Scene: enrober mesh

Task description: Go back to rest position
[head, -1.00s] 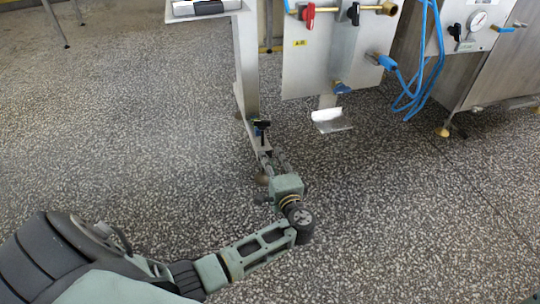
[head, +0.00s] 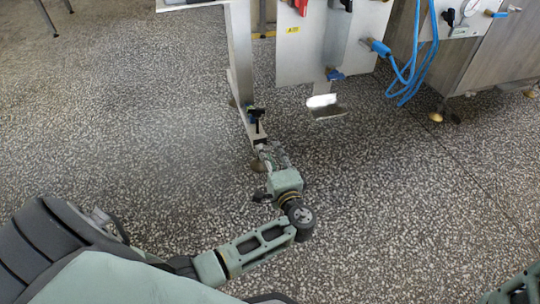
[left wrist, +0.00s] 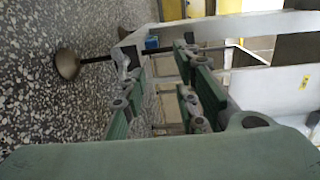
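My left gripper (head: 270,154) is low over the speckled floor, beside the foot of a machine's metal leg (head: 241,75). In the left wrist view, the fingers of the left gripper (left wrist: 153,62) stand apart with a gap between them, and I see nothing held. The machine's frame shows beyond and through the gap. I cannot tell whether the gripper touches the leg. A small black handle (head: 257,117) with a blue part sits near the leg's lower end. My right gripper is not seen; only a green piece of my own body shows at the bottom right.
A grey machine panel (head: 300,55) stands behind the leg, with blue hoses (head: 408,80) to its right. A rounded levelling foot (left wrist: 67,63) shows in the left wrist view. The speckled floor (head: 110,130) is clear on the left and at the right front.

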